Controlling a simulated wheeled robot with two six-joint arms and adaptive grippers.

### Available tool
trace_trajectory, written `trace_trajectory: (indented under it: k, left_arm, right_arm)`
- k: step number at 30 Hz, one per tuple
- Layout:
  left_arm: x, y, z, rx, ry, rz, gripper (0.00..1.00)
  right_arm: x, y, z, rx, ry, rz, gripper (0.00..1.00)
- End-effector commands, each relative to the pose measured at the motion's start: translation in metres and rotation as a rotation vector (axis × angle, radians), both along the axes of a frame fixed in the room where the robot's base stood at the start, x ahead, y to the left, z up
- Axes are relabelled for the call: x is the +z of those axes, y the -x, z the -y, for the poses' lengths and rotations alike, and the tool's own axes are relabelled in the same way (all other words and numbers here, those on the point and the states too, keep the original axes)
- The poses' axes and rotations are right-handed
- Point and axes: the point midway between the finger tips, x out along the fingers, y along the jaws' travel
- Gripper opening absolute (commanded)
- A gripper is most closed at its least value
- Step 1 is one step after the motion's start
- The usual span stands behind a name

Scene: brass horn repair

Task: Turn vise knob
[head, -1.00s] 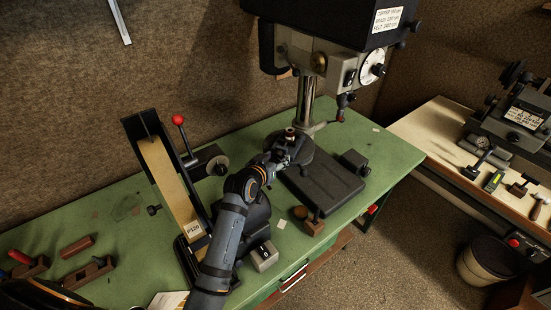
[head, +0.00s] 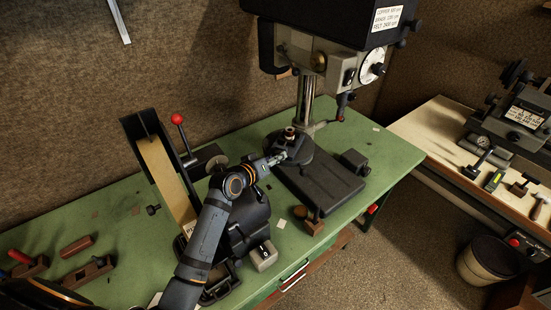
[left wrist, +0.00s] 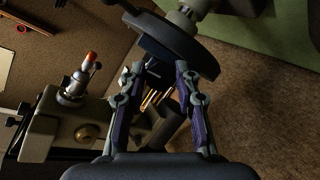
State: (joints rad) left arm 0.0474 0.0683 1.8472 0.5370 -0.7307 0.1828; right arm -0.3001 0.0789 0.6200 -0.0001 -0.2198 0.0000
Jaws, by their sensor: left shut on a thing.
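The drill press (head: 307,95) stands at the back of the green bench. A dark vise (head: 287,146) sits on its round table, with a small copper-coloured piece (head: 290,132) upright at its top. My left gripper (head: 280,158) reaches the vise's near left side. In the left wrist view, its two fingers (left wrist: 160,72) close around a small dark part at the vise (left wrist: 155,48), by the round table (left wrist: 190,40). This part appears to be the vise knob; the fingertips and shadow hide most of it. My right gripper is out of view.
A belt sander (head: 165,170) with a red-knobbed lever stands left of my arm. A dark press base (head: 325,185), a grey switch box (head: 263,256) and small wooden blocks lie nearby. A second bench (head: 425,125) with a machine stands at right, beyond a floor gap.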

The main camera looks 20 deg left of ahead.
Motion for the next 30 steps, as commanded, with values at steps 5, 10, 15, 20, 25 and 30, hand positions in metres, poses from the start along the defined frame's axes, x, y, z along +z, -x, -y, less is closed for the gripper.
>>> trace_trajectory:
  k: [5, 10, 15, 20, 25, 30]
  left_arm:
    - [0.000, 0.000, 0.000, 0.000, -0.002, 0.000, 0.34]
    - [0.000, 0.000, 0.000, 0.000, -0.003, 0.000, 0.54]
    - [0.000, 0.000, 0.000, 0.000, -0.003, 0.000, 0.54]
    - [0.001, 0.004, -0.002, 0.000, -0.004, 0.000, 0.54]
    - [0.010, 0.032, -0.012, -0.001, -0.010, 0.000, 0.54]
    - [0.025, 0.073, -0.026, -0.003, -0.013, -0.001, 0.54]
  right_arm:
    - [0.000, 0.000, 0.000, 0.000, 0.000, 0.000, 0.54]
    - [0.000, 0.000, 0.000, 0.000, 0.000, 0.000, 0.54]
    - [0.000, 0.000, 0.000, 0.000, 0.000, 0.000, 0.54]
    - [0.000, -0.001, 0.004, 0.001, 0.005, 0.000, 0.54]
    - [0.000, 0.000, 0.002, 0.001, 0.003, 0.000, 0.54]
    - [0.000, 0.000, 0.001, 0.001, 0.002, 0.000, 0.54]
